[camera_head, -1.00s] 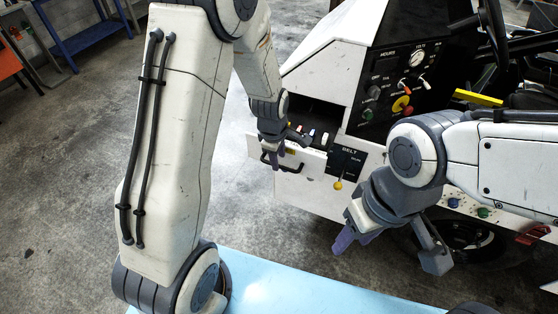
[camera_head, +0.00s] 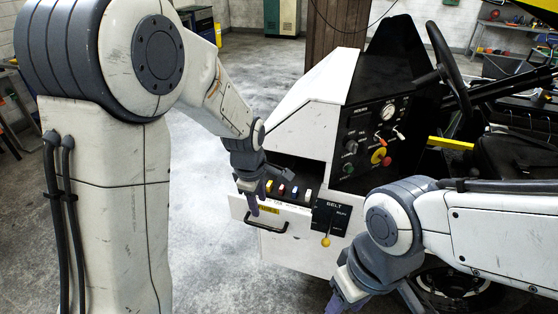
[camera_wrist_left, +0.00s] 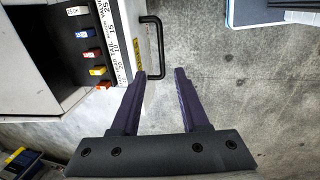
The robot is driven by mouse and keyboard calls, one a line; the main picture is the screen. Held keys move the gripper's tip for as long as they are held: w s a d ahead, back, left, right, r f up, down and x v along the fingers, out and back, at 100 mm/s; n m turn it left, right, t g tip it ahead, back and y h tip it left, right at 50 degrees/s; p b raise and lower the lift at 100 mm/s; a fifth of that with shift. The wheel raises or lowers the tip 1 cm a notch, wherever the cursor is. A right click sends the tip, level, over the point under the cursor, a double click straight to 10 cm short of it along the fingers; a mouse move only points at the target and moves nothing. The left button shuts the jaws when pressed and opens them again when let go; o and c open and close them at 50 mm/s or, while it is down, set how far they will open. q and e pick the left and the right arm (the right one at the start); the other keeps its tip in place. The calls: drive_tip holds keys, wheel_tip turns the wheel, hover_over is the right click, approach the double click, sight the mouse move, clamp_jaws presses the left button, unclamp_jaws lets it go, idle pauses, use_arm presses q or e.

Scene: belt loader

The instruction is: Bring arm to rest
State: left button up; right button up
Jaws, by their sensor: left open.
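My left gripper (camera_head: 257,198) is at the pulled-out drawer (camera_head: 285,218) of the white belt loader. In the left wrist view its two purple fingers (camera_wrist_left: 157,78) are spread with nothing between them. The drawer's black handle (camera_wrist_left: 157,48) lies just beyond the fingertips, apart from them. Several coloured fuses (camera_wrist_left: 88,54) sit in a row inside the drawer. My right gripper (camera_head: 372,298) hangs low in front of the loader, its fingers spread apart and partly cut off by the picture's lower edge.
The control panel (camera_head: 372,140) with a gauge and knobs is above and right of the drawer. A BELT switch plate (camera_head: 328,217) with a yellow-knobbed lever is beside it. Bare concrete floor (camera_head: 205,265) is open left of the loader.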

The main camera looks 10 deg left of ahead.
use_arm(q)
drive_tip(key=shift+d, duration=0.1)
drive_tip(key=s+d+r+m, duration=0.1)
drive_tip(key=s+d+m, duration=0.2)
drive_tip(key=s+m, duration=0.5)
drive_tip(key=s+d+r+m+g+b, duration=0.1)
drive_tip(key=s+d+r+m, duration=0.1)
drive_tip(key=s+d+m, duration=0.2)
drive_tip(key=s+d+r+m+g, duration=0.1)
drive_tip(key=s+d+m, duration=0.3)
drive_tip(key=s+m, duration=0.7)
drive_tip(key=shift+s+r+m+h, duration=0.15)
drive_tip(key=shift+s+m+h, duration=0.25)
drive_tip(key=shift+m, duration=0.1)
